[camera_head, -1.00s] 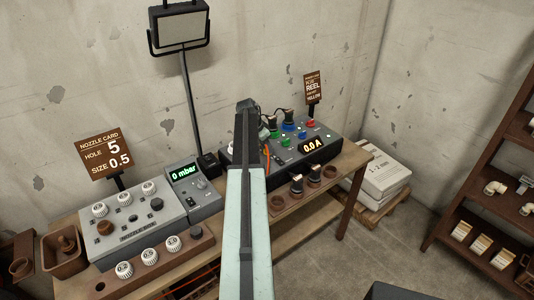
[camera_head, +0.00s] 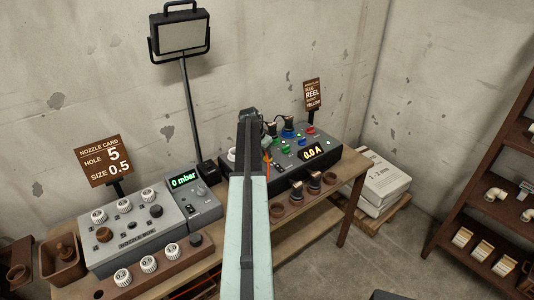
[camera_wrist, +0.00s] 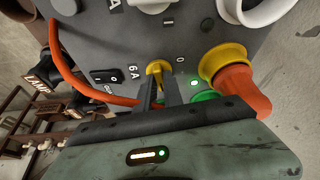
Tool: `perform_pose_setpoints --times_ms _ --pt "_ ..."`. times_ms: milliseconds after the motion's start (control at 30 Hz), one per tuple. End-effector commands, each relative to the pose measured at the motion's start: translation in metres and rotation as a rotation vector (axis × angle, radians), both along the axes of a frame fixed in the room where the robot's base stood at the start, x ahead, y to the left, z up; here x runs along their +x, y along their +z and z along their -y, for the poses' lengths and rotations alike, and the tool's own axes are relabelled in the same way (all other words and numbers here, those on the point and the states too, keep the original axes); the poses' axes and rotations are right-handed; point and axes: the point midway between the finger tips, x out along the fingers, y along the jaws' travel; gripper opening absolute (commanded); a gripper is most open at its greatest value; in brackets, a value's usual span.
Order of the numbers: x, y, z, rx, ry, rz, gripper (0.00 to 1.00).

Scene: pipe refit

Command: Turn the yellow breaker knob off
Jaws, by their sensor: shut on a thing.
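The yellow breaker knob (camera_wrist: 155,68) sits on a dark panel (camera_wrist: 215,35) in the wrist view, beside a "6 A" mark and close to a "0" mark. My gripper (camera_wrist: 160,88) is shut on it, its two dark fingers at the knob's near end. The fingers hide part of the knob, so its exact angle is hard to read. The dark box (camera_head: 330,164) there has a display reading 0.0 A.
An orange cable (camera_wrist: 75,82) curves left of my fingers. A yellow socket with an orange plug (camera_wrist: 243,85) is close on their right. The grey nozzle box (camera_head: 140,232) stands left on the bench. White bags (camera_head: 388,180) lie on a pallet at right.

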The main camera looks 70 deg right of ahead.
Motion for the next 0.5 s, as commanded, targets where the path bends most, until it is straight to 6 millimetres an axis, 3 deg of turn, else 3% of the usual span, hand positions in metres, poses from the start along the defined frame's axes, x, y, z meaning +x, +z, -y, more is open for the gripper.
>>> perform_pose_setpoints --times_ms 500 --pt "-0.0088 -0.0016 -0.0053 0.012 0.471 -0.003 0.00"
